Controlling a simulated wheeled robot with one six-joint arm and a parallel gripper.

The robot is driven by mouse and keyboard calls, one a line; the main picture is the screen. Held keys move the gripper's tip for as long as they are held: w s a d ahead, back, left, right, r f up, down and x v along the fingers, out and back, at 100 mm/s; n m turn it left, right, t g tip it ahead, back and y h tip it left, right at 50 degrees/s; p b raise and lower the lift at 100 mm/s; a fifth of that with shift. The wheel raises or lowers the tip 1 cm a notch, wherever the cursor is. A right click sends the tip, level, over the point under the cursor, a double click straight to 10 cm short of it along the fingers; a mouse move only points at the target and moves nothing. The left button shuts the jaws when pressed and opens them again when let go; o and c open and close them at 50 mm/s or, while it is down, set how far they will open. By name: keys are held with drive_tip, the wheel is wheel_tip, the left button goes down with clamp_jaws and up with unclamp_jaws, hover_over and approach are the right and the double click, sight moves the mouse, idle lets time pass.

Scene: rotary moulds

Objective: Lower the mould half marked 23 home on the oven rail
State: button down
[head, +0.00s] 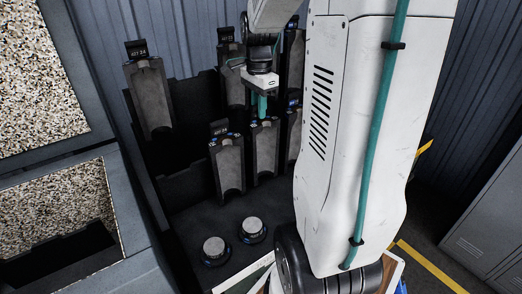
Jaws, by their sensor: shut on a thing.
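My gripper (262,108) points down in the middle of the head view, in front of a dark rack. It is shut on the top of a grey mould half (265,152), which hangs upright below it. The gripper covers where this half's tag would be, so I cannot read its number. Whether its lower end touches a rail or hangs clear, I cannot tell. The dark rack (185,187), with stepped rows, may be the oven rail; no marking shows this.
A mould half (228,168) stands close left of the held one. Others stand far left (150,97), behind (232,88) and right, partly behind my arm. Two round-topped knobs (215,248) (253,229) sit in front. Speckled-panel cabinets (60,200) fill the left side.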

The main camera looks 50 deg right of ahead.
drive_tip(key=shift+r, duration=2.15)
drive_tip(key=shift+r, duration=2.9)
